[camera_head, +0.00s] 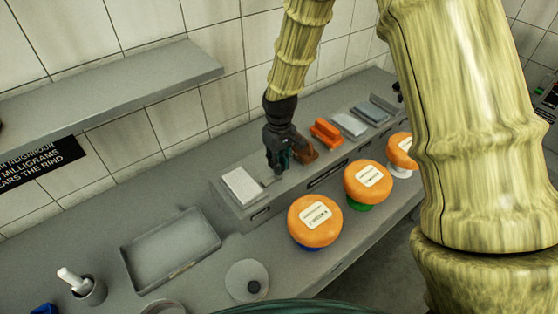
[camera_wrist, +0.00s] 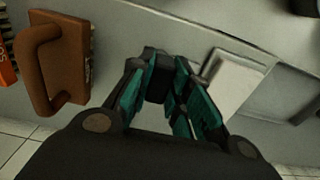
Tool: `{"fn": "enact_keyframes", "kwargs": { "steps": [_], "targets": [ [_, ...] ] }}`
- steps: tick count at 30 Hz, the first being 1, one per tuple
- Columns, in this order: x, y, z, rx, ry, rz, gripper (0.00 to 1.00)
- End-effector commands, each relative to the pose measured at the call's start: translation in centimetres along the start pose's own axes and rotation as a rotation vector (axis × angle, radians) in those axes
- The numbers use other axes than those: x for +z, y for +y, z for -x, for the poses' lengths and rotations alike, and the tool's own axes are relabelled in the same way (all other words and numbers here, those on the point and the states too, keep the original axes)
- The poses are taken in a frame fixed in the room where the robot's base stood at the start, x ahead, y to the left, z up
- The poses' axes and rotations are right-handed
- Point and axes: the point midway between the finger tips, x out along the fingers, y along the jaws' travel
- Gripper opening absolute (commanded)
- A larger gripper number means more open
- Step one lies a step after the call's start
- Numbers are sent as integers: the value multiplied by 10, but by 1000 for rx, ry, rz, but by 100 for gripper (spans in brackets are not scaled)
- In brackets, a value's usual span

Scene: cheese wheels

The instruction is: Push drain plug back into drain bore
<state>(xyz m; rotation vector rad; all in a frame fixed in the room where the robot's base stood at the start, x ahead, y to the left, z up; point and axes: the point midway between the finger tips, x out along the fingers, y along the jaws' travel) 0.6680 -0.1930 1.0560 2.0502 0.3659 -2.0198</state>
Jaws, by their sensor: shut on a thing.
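My gripper (camera_head: 276,168) points down at the raised grey ledge (camera_head: 225,200), between a white block (camera_head: 243,186) and a brown block with a handle (camera_head: 306,150). In the wrist view its teal-padded fingers (camera_wrist: 172,95) are close together, with a dark shape between them. What they hold is mostly hidden, and I cannot tell whether it is the drain plug. A pale round disc with a dark round centre (camera_head: 248,281) lies on the counter at the front. I cannot tell whether that centre is a bore or a plug.
Several orange cheese wheels (camera_head: 316,221) stand on coloured bases in front of the ledge. An orange-handled tool (camera_head: 325,132) and grey blocks (camera_head: 350,124) lie farther along it. An empty grey tray (camera_head: 170,250) and a mortar with pestle (camera_head: 90,291) are at left.

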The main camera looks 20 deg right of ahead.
Motion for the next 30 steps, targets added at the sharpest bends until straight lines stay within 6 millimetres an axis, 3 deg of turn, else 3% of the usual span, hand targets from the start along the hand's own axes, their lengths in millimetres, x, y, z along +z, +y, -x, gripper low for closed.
{"fn": "enact_keyframes", "kwargs": {
  "steps": [18, 19, 22, 30],
  "targets": [
    [0, 0, -12, 0, 0, 0, 0],
    [0, 0, -11, 0, 0, 0, 24],
    [0, 0, -11, 0, 0, 0, 43],
    [0, 0, -11, 0, 0, 0, 44]
  ]
}}
